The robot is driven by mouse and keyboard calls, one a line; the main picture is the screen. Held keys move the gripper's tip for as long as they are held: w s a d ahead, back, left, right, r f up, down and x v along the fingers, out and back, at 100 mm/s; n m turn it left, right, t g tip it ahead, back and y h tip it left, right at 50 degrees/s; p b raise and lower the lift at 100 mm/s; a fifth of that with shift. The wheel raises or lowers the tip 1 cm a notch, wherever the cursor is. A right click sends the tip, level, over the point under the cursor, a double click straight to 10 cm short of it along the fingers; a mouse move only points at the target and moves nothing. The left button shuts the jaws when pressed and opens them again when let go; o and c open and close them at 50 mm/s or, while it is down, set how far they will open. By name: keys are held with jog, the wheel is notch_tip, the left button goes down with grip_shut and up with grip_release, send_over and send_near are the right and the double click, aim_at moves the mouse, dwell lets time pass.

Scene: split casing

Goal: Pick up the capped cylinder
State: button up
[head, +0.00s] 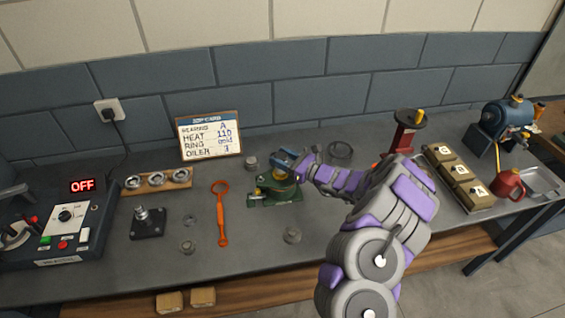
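Another short grey round part (292,235) stands nearer the front edge, and a third (187,247) is further left. I cannot tell for sure which one is the capped cylinder. My arm hides part of the bench to the right.
An orange wrench (221,215) lies left of the casing. A wooden holder with rings (157,181), a black base with a post (148,222) and a control box (62,227) stand left.

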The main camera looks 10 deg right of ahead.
aim_at(281, 156)
jog(key=shift+a, duration=0.4)
jog(key=shift+c, duration=1.4)
jog(key=c, duration=0.3)
jog(key=shift+d, duration=0.15)
jog(key=shift+c, duration=0.2)
jog(key=shift+d, duration=0.1)
jog(key=shift+r, duration=0.1)
jog(key=shift+r, duration=0.25)
notch_tip(281, 156, up, 3)
jog(key=shift+r+p, duration=0.15)
jog(key=shift+p, duration=0.35)
jog(key=s+d+r+p, duration=0.1)
jog(key=s+d, duration=0.2)
jog(key=s, duration=0.4)
jog(key=s+d+p, duration=0.1)
jog(key=s+d, duration=0.1)
jog(key=s, duration=0.5)
jog(key=w+a+r+n+g+y+b, duration=0.1)
jog(key=w+a+r+g, duration=0.1)
jog(key=a, duration=0.3)
jog(key=shift+w+a+n+y, duration=0.3)
jog(key=shift+w+a+n, duration=0.1)
jog(key=shift+w, duration=0.45)
